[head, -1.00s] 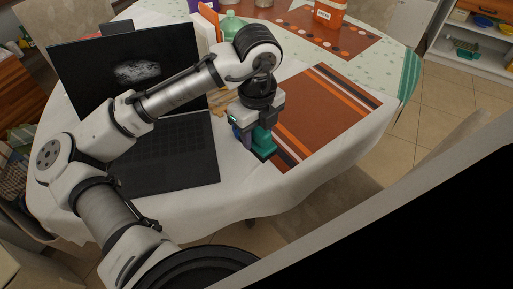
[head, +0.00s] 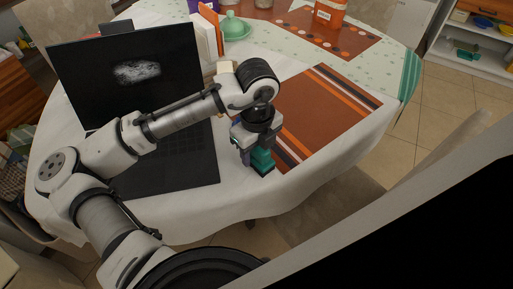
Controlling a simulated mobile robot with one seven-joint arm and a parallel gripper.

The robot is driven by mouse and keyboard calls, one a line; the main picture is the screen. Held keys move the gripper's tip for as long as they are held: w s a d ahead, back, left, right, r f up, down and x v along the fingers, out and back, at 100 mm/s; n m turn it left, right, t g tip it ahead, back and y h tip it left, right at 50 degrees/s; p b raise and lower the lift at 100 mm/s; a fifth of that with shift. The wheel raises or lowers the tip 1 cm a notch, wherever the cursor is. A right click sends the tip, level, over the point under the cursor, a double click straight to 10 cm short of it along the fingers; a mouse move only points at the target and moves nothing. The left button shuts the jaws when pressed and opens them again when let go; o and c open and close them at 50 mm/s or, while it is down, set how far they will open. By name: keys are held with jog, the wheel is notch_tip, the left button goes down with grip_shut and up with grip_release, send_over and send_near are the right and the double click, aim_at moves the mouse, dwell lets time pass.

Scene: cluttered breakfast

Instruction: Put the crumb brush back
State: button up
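My gripper (head: 252,163) points down over the white tablecloth near the front edge, between the laptop and the striped placemat. A teal piece (head: 262,160) shows at its right side and a grey-purple piece at its left. I cannot tell whether these are its fingers or something held, nor whether the gripper is open or shut. I cannot make out the crumb brush for certain; my arm and gripper cover part of the table.
A black laptop (head: 166,160) stands open at left. The orange-brown placemat (head: 325,112) is bare at right. Behind are a green domed dish (head: 234,27), an upright orange-and-white holder (head: 208,30) and an orange box (head: 329,12). White cloth is clear along the front edge.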

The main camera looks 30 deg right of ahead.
jog(key=shift+o, duration=1)
notch_tip(320, 180, up, 12)
jog(key=shift+s+r+p, duration=0.15)
jog(key=shift+r+p, duration=0.05)
jog(key=shift+p, duration=0.1)
